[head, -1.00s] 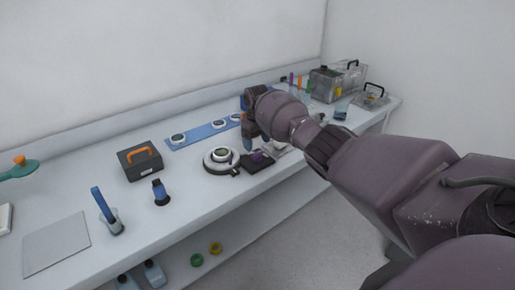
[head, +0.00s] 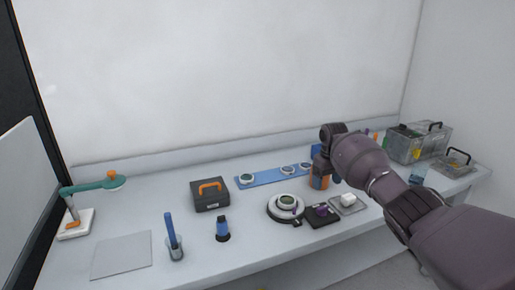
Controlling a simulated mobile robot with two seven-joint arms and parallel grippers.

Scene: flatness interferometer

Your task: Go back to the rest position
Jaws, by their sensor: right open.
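My right arm reaches in from the lower right over the bench. Its gripper (head: 321,168) points down near the back of the bench, right of the round black-and-white stage (head: 286,207). The gripper is open; its fingertips are small and partly merged with an orange-and-blue item (head: 319,181) behind or below them, so I cannot tell whether they touch it. My left gripper is not in view.
A blue strip with several round discs (head: 268,176) lies at the back. A black case (head: 210,195), a teal lamp (head: 95,187), a blue-handled tool in a cup (head: 172,238) and a dark bottle (head: 222,229) stand left. Clear boxes (head: 411,148) stand right. The bench front is partly clear.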

